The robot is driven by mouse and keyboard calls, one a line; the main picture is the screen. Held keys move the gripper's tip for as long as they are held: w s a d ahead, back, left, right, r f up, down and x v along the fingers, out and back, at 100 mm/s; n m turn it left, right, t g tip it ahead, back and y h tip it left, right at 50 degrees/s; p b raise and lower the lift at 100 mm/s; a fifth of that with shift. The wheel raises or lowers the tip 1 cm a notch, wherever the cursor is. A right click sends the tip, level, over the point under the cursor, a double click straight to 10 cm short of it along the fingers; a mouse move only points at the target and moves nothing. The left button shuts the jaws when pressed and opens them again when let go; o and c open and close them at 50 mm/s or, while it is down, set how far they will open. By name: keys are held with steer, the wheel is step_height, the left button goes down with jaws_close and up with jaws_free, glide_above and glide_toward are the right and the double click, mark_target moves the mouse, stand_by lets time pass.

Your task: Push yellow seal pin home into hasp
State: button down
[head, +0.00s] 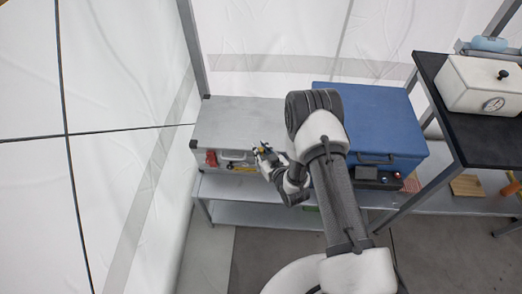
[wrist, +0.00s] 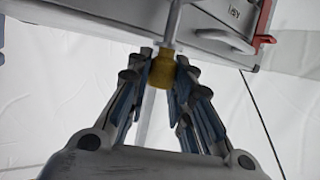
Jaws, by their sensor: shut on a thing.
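The yellow seal pin (wrist: 162,70) is between the fingertips of my gripper (wrist: 161,78) in the wrist view, and the fingers are shut on its yellow body. A thin grey rod runs from the yellow body toward the silver case (wrist: 210,14). Where the rod ends is out of frame, and I cannot make out the hasp or tell how deep the pin sits. In the head view my gripper (head: 263,152) is at the front face of the silver case (head: 240,118), right of its handle (head: 233,155).
A red latch (head: 211,158) is on the case front, also in the wrist view (wrist: 264,25). The case stands on a grey bench beside a blue case (head: 378,115). A black-topped table (head: 440,90) with a white box (head: 482,85) is at right. White tent wall borders the left.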

steer(key=shift+f+b, duration=0.75)
steer(key=shift+b, duration=0.05)
stand_by(0.4)
steer(key=c, duration=1.3)
jaws_free()
steer(key=shift+c, duration=0.2)
steer(key=v, duration=1.2)
